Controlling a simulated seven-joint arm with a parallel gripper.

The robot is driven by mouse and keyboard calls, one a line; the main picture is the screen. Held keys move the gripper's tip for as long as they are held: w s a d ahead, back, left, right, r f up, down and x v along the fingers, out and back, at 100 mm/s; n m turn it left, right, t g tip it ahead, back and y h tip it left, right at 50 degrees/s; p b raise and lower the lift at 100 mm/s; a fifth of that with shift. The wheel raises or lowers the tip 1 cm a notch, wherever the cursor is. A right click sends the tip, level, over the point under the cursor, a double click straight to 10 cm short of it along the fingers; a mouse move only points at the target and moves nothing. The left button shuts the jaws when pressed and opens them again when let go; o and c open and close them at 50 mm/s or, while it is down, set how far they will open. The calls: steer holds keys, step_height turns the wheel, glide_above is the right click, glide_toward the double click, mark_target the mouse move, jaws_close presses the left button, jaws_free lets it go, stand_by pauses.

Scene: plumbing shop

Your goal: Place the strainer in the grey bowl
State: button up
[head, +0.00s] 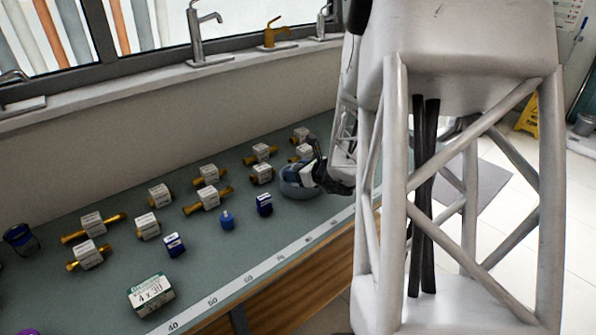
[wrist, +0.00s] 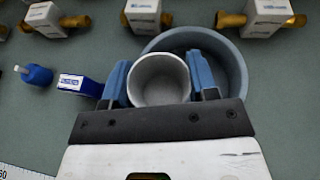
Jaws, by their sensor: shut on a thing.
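The strainer (wrist: 160,80) is a pale grey-white, round, hollow cup seen from above in the wrist view. My gripper (wrist: 161,82) is shut on it, with one blue finger on each side of its wall. The grey bowl (wrist: 239,72) lies beneath and beyond the strainer, wider than it, and the strainer overlaps its near left part in this view. In the head view the grey bowl (head: 300,193) sits near the bench's front edge, with my gripper (head: 318,172) just over it. The strainer's underside is hidden, so I cannot tell whether it touches the bowl.
Several brass fittings with white blocks (head: 208,198) stand in rows on the green bench. A blue bottle (head: 227,220) and a blue box (head: 264,205) are left of the bowl. A labelled carton (head: 150,295) lies near the ruler strip (head: 250,287) along the front edge.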

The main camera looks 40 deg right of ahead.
steer(key=shift+f, duration=0.55)
steer(key=o, duration=0.9)
steer(key=shift+r, duration=0.55)
steer(key=shift+s+r, duration=0.15)
steer(key=shift+s, duration=0.1)
steer(key=v, duration=1.1)
steer(key=shift+s, duration=0.2)
